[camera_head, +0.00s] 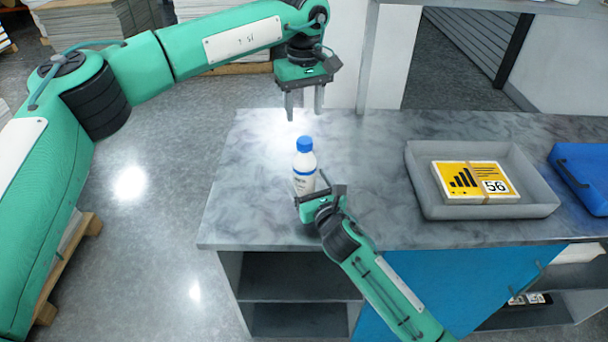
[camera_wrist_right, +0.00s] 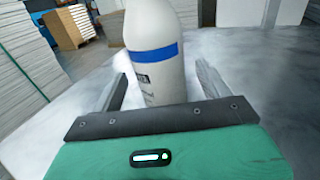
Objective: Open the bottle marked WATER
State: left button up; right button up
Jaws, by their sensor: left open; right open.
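A white bottle (camera_head: 304,172) with a blue cap (camera_head: 304,144) and a blue band stands upright on the grey counter (camera_head: 255,200). Its label is too small to read in the head view. In the right wrist view the bottle (camera_wrist_right: 155,65) stands between my right gripper's fingers, with its cap out of frame and part of the label cut off from sight. My right gripper (camera_head: 318,190) is open, low at the bottle's near side. My left gripper (camera_head: 304,112) is open above the cap, fingers pointing down, apart from it.
A grey tray (camera_head: 430,200) on the right of the counter holds a yellow and white packet marked 56 (camera_head: 475,181). A blue container (camera_head: 580,178) sits at the far right. The counter between bottle and tray is clear. Shelves (camera_head: 290,277) lie below the front edge.

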aim_at(304, 140)
pick_arm(q)
jog(key=shift+s+d, duration=0.1)
pick_arm(e)
jog(key=x, duration=0.3)
jog(key=shift+w+a, duration=0.1)
jog(key=shift+w, duration=0.1)
jog(key=shift+w+a, duration=0.15)
jog(key=shift+w, duration=0.35)
jog(key=shift+s, duration=0.1)
jog(key=c, duration=1.7)
pick_arm(q)
jog(key=m, duration=0.4)
jog(key=shift+m, duration=0.3)
pick_arm(e)
grip_shut()
pick_arm(q)
jog(key=m, duration=0.4)
jog(key=shift+m, duration=0.3)
jog(key=shift+f, duration=3.95)
jog(key=shift+c, duration=0.4)
